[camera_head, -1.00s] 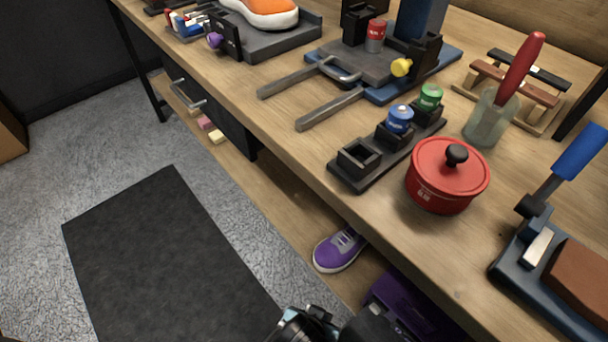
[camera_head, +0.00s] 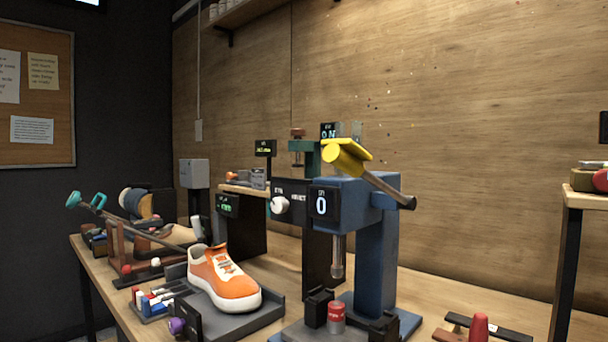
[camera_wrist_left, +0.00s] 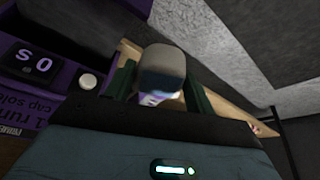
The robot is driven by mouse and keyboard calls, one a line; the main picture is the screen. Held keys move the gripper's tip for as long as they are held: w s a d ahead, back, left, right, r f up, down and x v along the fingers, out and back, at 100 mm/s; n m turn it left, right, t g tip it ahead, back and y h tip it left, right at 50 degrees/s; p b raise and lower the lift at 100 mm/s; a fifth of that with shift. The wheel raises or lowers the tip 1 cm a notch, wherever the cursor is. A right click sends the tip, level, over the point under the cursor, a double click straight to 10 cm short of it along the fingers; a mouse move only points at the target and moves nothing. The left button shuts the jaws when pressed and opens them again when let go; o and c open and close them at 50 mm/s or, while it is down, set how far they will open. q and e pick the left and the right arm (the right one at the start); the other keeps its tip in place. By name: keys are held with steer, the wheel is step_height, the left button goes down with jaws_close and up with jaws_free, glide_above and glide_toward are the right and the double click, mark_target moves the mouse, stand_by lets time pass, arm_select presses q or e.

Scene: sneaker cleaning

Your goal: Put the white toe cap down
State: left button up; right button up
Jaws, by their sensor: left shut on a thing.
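In the left wrist view, my left gripper (camera_wrist_left: 160,84) has its two dark green fingers on either side of a rounded, pale grey-white toe cap (camera_wrist_left: 163,60). A small patch of purple and white shows at the near end of this toe cap. The gripper is shut on it. The picture is dim, and I cannot tell whether the toe cap touches a surface below. Neither gripper shows in the head view, and my right gripper is in no view.
A purple box (camera_wrist_left: 45,95) with a display and a white button stands left of my left gripper. In the head view, an orange sneaker (camera_head: 222,279) sits on a dark tray beside a blue press (camera_head: 375,240). Wood-topped bench clutter surrounds them.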

arm_select(q)
steer(key=w+a+r+n, duration=0.2)
steer(key=w+a+r, duration=0.4)
steer(key=w+r, duration=0.15)
steer(key=a+r, duration=0.5)
steer(key=r, duration=0.3)
steer(key=w+a+r+n+y, duration=0.1)
steer(key=a+r, duration=0.4)
steer(key=r, duration=0.3)
steer(key=a+r, duration=0.5)
steer(key=r, duration=0.3)
steer(key=shift+w+a+r+n, duration=0.15)
steer(key=shift+a+r+n, duration=0.1)
steer(key=shift+n, duration=0.05)
steer(key=shift+d, duration=0.1)
